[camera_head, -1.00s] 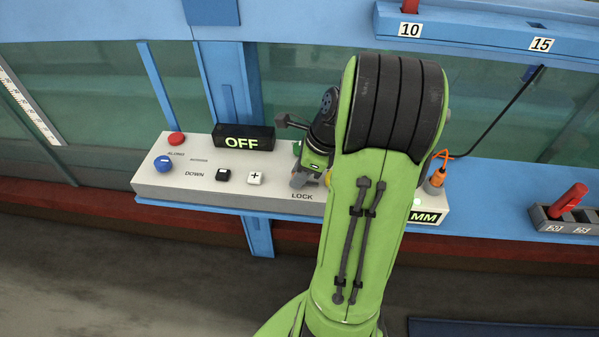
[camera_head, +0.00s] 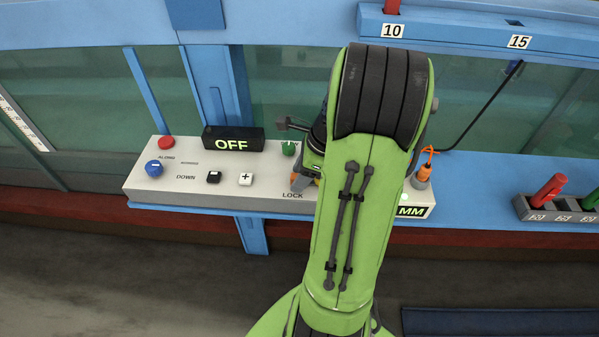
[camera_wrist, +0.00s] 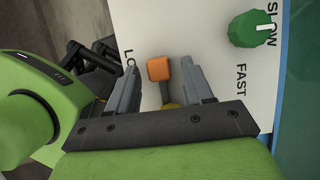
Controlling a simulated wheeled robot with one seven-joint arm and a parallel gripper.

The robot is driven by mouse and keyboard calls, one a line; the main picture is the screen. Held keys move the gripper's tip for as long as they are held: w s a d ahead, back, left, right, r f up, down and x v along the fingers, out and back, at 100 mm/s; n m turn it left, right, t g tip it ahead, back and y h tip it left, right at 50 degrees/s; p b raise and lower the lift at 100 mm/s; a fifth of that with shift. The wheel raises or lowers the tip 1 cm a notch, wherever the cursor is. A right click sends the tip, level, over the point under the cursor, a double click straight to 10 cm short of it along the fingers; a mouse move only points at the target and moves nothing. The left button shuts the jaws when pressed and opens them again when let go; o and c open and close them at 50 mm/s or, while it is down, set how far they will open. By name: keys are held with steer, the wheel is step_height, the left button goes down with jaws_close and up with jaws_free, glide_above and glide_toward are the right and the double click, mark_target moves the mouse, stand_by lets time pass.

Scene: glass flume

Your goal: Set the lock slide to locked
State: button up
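The lock slide's orange knob (camera_wrist: 159,68) shows in the wrist view on the pale panel, above a slot that runs down between my fingers. My gripper (camera_wrist: 157,75) is open, with one grey finger on each side of the knob and a visible gap on both sides. I cannot tell whether the fingertips reach below the knob's top. In the head view my gripper (camera_head: 304,182) is low over the control panel (camera_head: 150,187), right above the LOCK label. My arm hides most of it and of the slide there.
A green SLOW/FAST knob (camera_wrist: 250,29) is close beside the slide. An OFF display (camera_head: 233,140), a red button (camera_head: 166,142), a blue knob (camera_head: 153,168) and black and white buttons stand left. An orange plug with a cable (camera_head: 424,172) stands right of my arm.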

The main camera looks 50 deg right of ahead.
steer(key=shift+r, duration=0.1)
steer(key=p+v, duration=0.7)
steer(key=v, duration=0.8)
steer(key=shift+r, duration=0.25)
steer(key=shift+d, duration=0.15)
